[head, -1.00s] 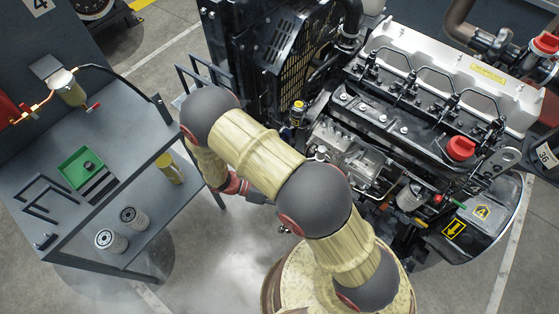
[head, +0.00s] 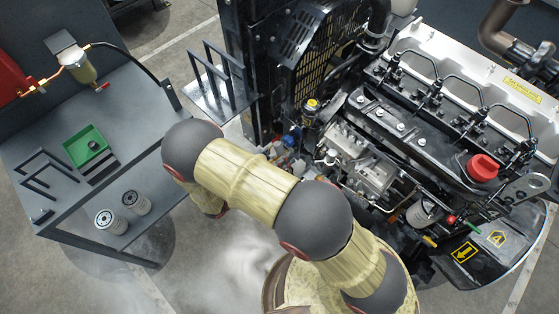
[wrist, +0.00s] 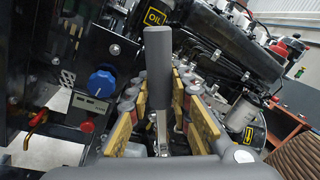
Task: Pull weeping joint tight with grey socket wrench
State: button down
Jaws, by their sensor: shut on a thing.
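My gripper (wrist: 160,108) shows in the wrist view, with its yellow-padded fingers on both sides of the grey socket wrench (wrist: 158,65). It is shut on the wrench, whose dark grey handle stands up between the fingers and whose metal part is lower down. The socket end cannot be made out. The diesel engine (head: 405,127) fills the right of the head view; it also shows behind the wrench in the wrist view (wrist: 212,38). I cannot tell which joint on it weeps. In the head view my arm hides my gripper and the wrench.
The black radiator frame (head: 310,75) stands beside the engine. In the wrist view a blue knob (wrist: 102,82) is left of the wrench.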

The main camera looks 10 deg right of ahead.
jog(key=x, duration=0.4)
jog(key=shift+w+f, duration=0.1)
jog(key=shift+w, duration=0.45)
jog(key=shift+w+d, duration=0.25)
jog(key=shift+d, duration=0.1)
dwell(0.8)
jog(key=shift+w+d+p, duration=0.3)
jog(key=shift+d+p, duration=0.05)
jog(key=shift+d, duration=0.05)
jog(key=shift+w+d+p, duration=0.15)
jog(key=shift+d+p, duration=0.15)
jog(key=shift+p, duration=0.05)
dwell(1.1)
